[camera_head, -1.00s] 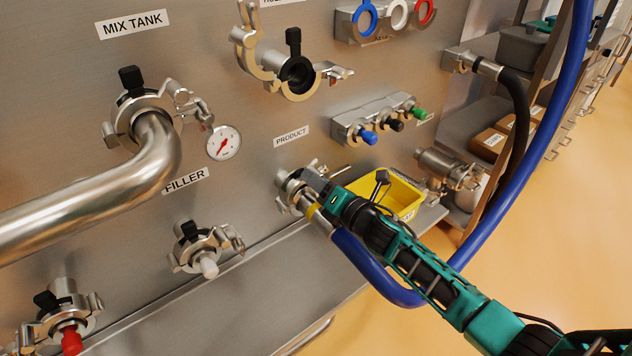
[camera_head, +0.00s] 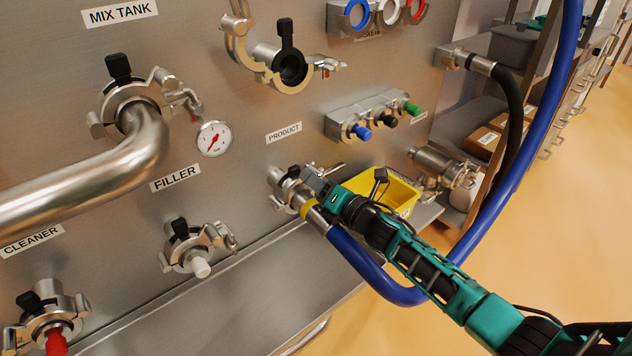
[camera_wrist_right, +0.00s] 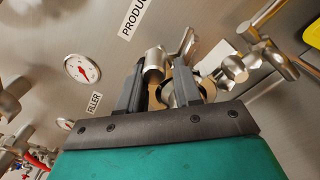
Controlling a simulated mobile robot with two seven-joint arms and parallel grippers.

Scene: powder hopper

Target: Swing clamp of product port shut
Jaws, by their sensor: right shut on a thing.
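The product port (camera_head: 276,190) is on the steel panel below the PRODUCT label, with a steel clamp (camera_head: 284,177) around it. A black knob (camera_head: 294,172) shows at the clamp's top. A blue hose (camera_head: 365,273) with a steel end and yellow band (camera_head: 308,208) meets the port. My right gripper (camera_head: 314,182) is at the clamp's right side, covering part of it. In the right wrist view my right gripper (camera_wrist_right: 160,85) is shut on a steel part of the clamp (camera_wrist_right: 155,66). Whether the clamp halves meet is hidden. My left gripper is out of view.
A yellow bin (camera_head: 388,190) stands on a ledge just behind my right arm. The filler port (camera_head: 190,258) is lower left, and a large steel pipe (camera_head: 90,185) juts out at the left. The blue hose loops below and right of my arm.

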